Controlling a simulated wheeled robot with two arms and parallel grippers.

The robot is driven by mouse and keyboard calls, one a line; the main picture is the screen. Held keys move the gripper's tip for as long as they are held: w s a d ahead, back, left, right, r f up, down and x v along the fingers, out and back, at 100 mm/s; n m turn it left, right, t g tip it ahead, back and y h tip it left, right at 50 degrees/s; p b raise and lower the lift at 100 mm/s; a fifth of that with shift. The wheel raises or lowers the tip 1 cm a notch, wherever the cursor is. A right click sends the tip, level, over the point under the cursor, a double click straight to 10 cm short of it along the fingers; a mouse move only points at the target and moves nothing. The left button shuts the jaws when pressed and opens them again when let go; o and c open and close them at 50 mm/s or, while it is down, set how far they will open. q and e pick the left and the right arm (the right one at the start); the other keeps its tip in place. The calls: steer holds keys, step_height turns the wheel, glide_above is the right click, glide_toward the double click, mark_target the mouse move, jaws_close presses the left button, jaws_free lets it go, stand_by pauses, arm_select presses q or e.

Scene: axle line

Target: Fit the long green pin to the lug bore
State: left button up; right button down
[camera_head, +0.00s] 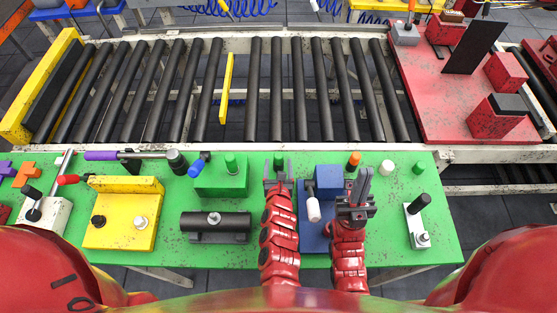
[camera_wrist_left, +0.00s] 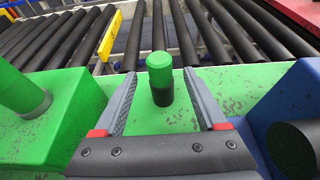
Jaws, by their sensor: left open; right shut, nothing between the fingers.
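A green-capped pin with a black lower part (camera_wrist_left: 160,78) stands upright on the green table, between the spread fingers of my left gripper (camera_head: 278,172). In the left wrist view a gap shows on each side of it. Its green top shows in the head view (camera_head: 279,163). Another green pin (camera_head: 231,163) stands upright in a green block (camera_head: 215,182) to the left. A shorter green piece (camera_head: 418,168) stands at the far right. My right gripper (camera_head: 361,187) is shut and empty beside a blue fixture (camera_head: 329,180). I cannot tell which part has the lug bore.
A white cylinder (camera_head: 313,210) lies against the blue fixture. A black cylinder block (camera_head: 215,226), a yellow block (camera_head: 122,224) and a lever fixture (camera_head: 417,224) stand on the table. Orange (camera_head: 353,160) and white (camera_head: 386,167) pieces stand behind my right gripper. A roller conveyor (camera_head: 257,90) runs behind.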

mark_target(279, 153)
arm_select(q)
steer(key=shift+x, duration=1)
steer(key=b+x, duration=0.3)
steer(key=shift+w+f, duration=0.15)
steer(key=shift+w, duration=0.2)
steer(key=shift+w+f, duration=0.1)
steer(key=shift+w, duration=0.3)
steer(key=shift+r, duration=0.2)
steer(key=c, duration=0.4)
jaws_close()
